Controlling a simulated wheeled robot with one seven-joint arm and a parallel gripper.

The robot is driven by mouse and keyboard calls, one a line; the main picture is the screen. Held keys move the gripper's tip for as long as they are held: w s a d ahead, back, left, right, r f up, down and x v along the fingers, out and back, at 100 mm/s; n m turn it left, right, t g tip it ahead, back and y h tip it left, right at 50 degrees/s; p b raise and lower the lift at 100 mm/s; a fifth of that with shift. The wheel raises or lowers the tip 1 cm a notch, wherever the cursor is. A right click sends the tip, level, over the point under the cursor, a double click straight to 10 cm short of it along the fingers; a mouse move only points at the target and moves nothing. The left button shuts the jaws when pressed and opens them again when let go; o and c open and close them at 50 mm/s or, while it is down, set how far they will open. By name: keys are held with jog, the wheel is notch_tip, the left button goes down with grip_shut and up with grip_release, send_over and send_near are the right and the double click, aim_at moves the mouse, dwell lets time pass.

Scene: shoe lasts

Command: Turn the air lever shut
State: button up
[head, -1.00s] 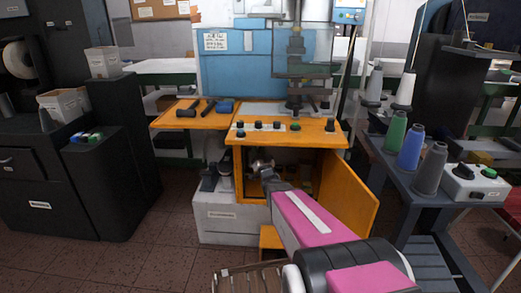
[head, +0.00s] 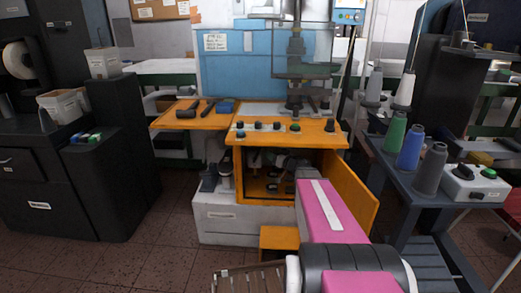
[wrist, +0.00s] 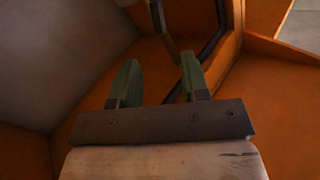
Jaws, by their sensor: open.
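My gripper (wrist: 158,62) shows in the wrist view with its two green fingers apart and nothing between them. It is inside the open orange cabinet (head: 240,180) under the machine's table. In the wrist view a thin dark bar (wrist: 158,16) with a brownish lower part stands beyond the fingertips, apart from them. I cannot tell whether this bar is the air lever or a pipe. In the head view my pink arm reaches into the cabinet's right part and hides much of it, and small dark fittings inside are too small to identify.
The cabinet's orange door (head: 357,198) stands open close to the right of my arm. A grey cart (head: 405,175) with thread cones (head: 411,147) is further right. An orange step (head: 279,239) sits on the floor before the cabinet. Floor to the left is clear.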

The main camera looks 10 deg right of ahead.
aim_at(261, 148)
jog(key=x, duration=0.9)
grip_shut()
